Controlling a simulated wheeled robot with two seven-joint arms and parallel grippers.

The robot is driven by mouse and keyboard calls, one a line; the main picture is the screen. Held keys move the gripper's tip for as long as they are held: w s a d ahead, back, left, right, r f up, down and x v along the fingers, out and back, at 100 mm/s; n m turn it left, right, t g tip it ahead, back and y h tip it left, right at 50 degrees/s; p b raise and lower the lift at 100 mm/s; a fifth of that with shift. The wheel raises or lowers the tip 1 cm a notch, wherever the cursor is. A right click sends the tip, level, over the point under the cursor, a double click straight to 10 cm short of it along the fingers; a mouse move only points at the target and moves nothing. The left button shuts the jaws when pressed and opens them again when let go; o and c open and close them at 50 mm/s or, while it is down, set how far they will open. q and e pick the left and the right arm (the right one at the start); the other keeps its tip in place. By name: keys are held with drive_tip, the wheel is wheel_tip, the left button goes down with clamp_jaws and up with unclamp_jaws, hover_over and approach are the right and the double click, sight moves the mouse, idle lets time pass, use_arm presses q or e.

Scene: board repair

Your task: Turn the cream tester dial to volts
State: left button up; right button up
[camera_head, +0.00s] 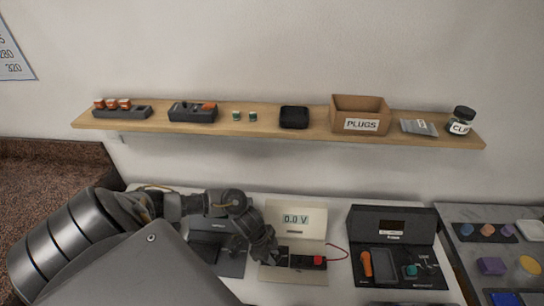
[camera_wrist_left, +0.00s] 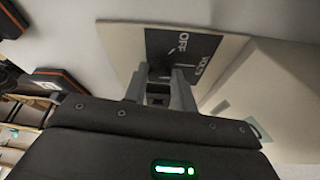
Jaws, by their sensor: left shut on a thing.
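The cream tester (camera_head: 310,208) stands on the bench, and its display (camera_head: 296,219) reads 0.0 V. In the left wrist view, its dark dial plate (camera_wrist_left: 200,48) shows the words OFF and VOLTS, at an angle. My left gripper (camera_head: 268,254) comes in from the left, low at the tester's dial. In the left wrist view its two fingers (camera_wrist_left: 160,82) are shut on the dial, against the dark plate. My right gripper is not in view.
A red button (camera_head: 318,260) and red lead sit just right of the dial. A dark tester case (camera_head: 391,222) with an orange-handled tool stands to the right. A wall shelf (camera_head: 270,122) with a plugs box (camera_head: 361,112) runs above the bench.

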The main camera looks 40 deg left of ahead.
use_arm(q)
drive_tip(key=shift+m, duration=0.5)
drive_tip(key=o, duration=1)
drive_tip(key=shift+w, duration=0.1)
drive_tip(key=v, duration=1)
drive_tip(key=shift+a+r+b, duration=0.2)
drive_tip(key=shift+r+b, duration=0.2)
drive_tip(key=shift+d, duration=0.1)
